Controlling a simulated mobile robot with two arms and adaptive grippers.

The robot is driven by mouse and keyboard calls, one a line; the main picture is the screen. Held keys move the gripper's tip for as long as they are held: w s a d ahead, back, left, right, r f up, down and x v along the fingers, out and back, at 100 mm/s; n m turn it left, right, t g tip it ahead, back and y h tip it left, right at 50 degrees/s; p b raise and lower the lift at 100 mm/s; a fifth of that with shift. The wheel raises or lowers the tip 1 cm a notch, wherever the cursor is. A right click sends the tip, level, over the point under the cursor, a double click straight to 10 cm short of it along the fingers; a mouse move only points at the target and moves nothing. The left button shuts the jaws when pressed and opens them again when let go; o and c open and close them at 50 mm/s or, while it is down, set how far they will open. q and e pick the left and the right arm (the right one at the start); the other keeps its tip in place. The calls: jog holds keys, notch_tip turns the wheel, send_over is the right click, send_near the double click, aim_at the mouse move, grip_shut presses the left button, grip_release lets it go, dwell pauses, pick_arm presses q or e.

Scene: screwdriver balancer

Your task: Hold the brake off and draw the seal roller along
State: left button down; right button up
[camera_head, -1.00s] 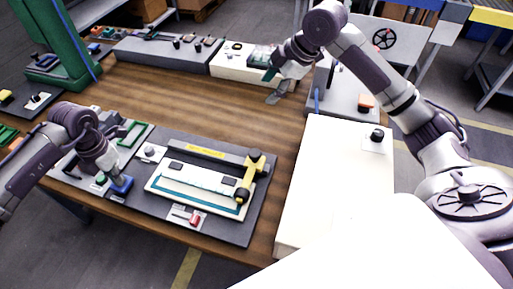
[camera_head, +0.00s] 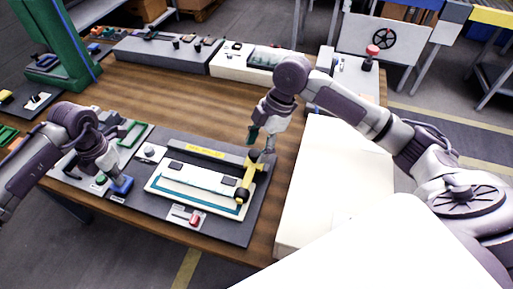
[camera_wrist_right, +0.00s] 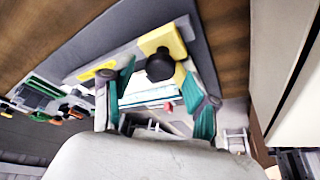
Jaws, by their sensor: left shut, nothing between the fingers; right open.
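The seal roller is a yellow arm with black knobs (camera_head: 246,182) at the right end of a pale strip (camera_head: 195,178) on a white plate with a teal border. In the right wrist view its yellow block (camera_wrist_right: 178,40) and black knob (camera_wrist_right: 160,65) show between my fingers. My right gripper (camera_head: 261,146) is open above the roller's far end; contact cannot be told. My left gripper (camera_head: 116,176) is shut and empty, its tips down at a blue block (camera_head: 122,187), probably the brake. Whether it presses the block is hidden.
A red-handled switch (camera_head: 195,218) sits in front of the plate on the dark grey board (camera_head: 233,228). A green button (camera_head: 101,179) and grey knob (camera_head: 149,150) are nearby. A white box (camera_head: 318,205) stands close on the right.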

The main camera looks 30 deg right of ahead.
jog(key=shift+a+f, duration=0.2)
jog(key=shift+f, duration=0.4)
grip_shut()
